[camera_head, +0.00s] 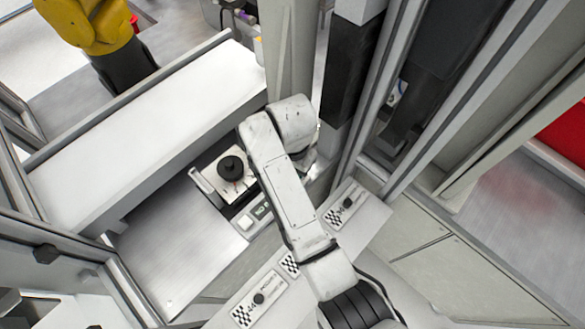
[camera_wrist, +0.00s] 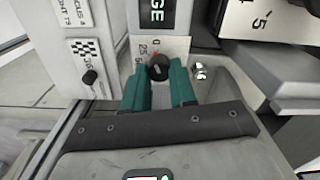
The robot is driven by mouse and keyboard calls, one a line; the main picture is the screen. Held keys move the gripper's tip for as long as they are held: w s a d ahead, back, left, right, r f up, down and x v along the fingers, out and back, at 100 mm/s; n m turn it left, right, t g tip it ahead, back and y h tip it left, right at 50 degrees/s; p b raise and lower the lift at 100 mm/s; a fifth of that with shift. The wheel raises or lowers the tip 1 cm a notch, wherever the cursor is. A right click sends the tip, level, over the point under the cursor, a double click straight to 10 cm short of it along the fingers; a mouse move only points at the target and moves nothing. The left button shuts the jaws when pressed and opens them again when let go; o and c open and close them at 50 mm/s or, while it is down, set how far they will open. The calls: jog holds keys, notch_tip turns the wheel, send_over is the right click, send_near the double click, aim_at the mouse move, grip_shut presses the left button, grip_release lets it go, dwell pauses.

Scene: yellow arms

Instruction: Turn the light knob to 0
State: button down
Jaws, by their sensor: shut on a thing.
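A black round knob (camera_wrist: 158,68) sits on a pale scale plate (camera_wrist: 176,47) in the wrist view. The plate shows the figures 0, 25 and 50 and a small red mark above the knob. My gripper (camera_wrist: 158,84) has teal fingers, one on each side of the knob, shut on it. The knob's face carries a short pale line, tilted; its exact reading is too small to tell. In the head view my pale arm reaches over the panel and hides the gripper and this knob.
A checkered panel with another small black knob (camera_wrist: 90,77) lies left of my gripper in the wrist view. In the head view, a big black knob (camera_head: 231,167) stands on a plate left of my arm. Frame posts (camera_head: 405,100) rise close on the right.

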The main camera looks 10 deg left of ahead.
jog(key=shift+r+m, duration=0.1)
jog(key=shift+m, duration=1.1)
jog(key=c, duration=0.9)
grip_release()
notch_tip(320, 180, up, 11)
jog(key=shift+w+f, duration=0.15)
jog(key=shift+f, duration=0.05)
